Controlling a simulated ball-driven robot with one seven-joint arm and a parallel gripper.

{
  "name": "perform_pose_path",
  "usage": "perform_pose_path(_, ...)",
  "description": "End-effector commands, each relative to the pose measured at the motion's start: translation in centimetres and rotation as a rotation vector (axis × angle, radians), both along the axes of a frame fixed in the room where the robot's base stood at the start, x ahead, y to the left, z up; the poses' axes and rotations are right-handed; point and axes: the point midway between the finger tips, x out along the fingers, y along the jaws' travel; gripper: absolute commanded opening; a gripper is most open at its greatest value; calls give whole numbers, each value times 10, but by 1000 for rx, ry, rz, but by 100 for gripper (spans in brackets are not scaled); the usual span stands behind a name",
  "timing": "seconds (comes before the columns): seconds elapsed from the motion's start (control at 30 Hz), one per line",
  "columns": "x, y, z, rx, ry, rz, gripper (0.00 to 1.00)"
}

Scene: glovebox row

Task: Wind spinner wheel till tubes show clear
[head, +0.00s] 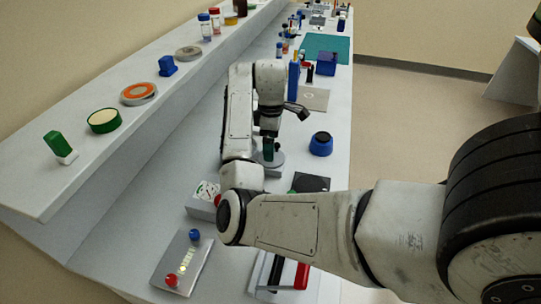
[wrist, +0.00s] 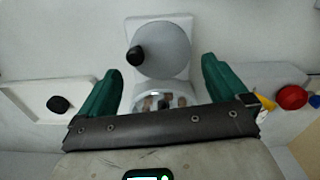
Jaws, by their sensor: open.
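The spinner wheel (wrist: 165,50) is a grey disc with a black knob (wrist: 134,56) at its left side, on a white base (wrist: 184,22). Small brownish tubes (wrist: 164,103) sit in a round clear-edged holder just below the disc in the wrist view. My gripper (wrist: 160,70) is open, its green fingers on either side of the disc's lower part and of the tubes, with nothing between them held. In the head view my gripper (head: 268,150) points down over the grey spinner (head: 274,162), which it partly hides. I cannot tell whether the fingers touch the wheel.
A white plate with a black knob (wrist: 58,104) lies left, and a red button (wrist: 291,97) right, in the wrist view. In the head view a blue round pot (head: 321,144) and a black block (head: 311,182) stand near the spinner. A panel (head: 183,262) lies in front.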

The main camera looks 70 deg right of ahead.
Motion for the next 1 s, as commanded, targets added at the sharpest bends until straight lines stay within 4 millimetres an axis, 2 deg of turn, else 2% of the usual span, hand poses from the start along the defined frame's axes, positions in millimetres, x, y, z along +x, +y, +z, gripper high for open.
perform_pose_path(0.03,-1,0,-14,-1,4,2,100)
perform_pose_path(0.07,-1,0,-18,1,2,1,100)
perform_pose_path(0.3,0,0,-38,1,-1,1,100)
perform_pose_path(0.67,0,0,-42,0,-1,0,100)
perform_pose_path(1.0,0,0,-42,0,-1,0,67)
